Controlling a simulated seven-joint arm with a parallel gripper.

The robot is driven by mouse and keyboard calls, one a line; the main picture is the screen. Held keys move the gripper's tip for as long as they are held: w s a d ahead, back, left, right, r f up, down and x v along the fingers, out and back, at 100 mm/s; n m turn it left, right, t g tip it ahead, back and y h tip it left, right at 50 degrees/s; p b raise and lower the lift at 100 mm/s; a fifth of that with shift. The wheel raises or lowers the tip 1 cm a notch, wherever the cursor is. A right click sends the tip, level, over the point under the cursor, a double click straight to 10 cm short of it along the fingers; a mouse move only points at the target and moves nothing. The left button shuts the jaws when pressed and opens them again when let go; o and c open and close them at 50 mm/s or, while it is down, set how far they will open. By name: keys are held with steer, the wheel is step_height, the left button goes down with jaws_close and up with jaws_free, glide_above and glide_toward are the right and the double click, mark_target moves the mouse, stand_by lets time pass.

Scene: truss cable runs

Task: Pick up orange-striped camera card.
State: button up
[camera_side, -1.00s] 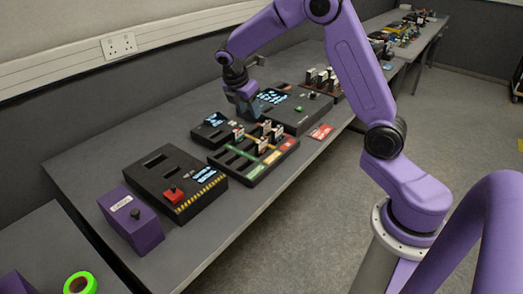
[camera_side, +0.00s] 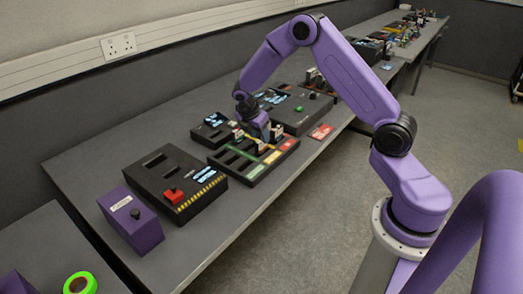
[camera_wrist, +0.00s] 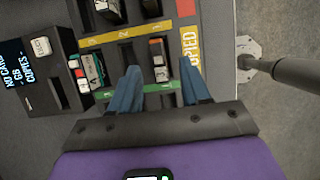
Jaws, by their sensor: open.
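The card tray (camera_side: 246,183) is dark and slotted, with yellow and green stripes across it. In the wrist view a small upright card (camera_wrist: 157,46) with an orange-red band stands in a tray slot, just ahead of and between my fingertips. The band's exact colour is hard to tell. My gripper (camera_wrist: 162,72) is open and empty, pointing down over the tray; it also shows in the side view (camera_side: 262,138), where it partly covers the cards. Another card (camera_wrist: 82,74) with red and green marks stands to the left of the fingers.
A small black box with a lit "NO CARD" display (camera_wrist: 18,72) lies left of the tray. A black box with a red button (camera_side: 173,194) and a purple box (camera_side: 130,222) stand nearer on the table. A red card (camera_side: 321,131) lies flat at the table edge.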

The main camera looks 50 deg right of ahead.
mark_target(261, 141)
steer(key=shift+x, duration=2.2)
jaws_close()
steer(key=shift+r, duration=0.1)
